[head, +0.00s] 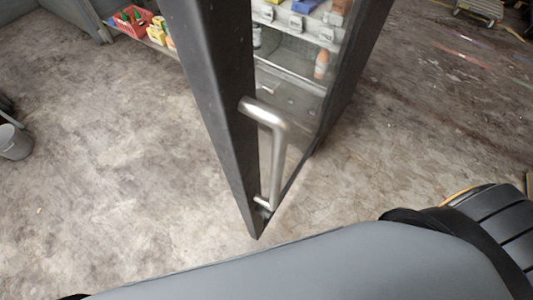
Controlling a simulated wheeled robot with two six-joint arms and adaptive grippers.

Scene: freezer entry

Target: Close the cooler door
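The cooler door (225,110) is a dark-framed door seen nearly edge-on in the middle of the head view. It stands open, swung out over the floor. A silver bar handle (277,150) is fixed to it. Shelves (297,27) with small goods show beside the frame at the top, but I cannot tell whether I see them through the door's glass. A grey link of my own arm crosses the bottom of the view. Neither of my grippers shows, and nothing is seen touching the handle.
A red crate (131,21) with goods stands on a low shelf at the upper left. A grey bucket (14,141) is at the left edge. A small cart (479,10) is at the upper right. The worn floor (110,190) left of the door is clear.

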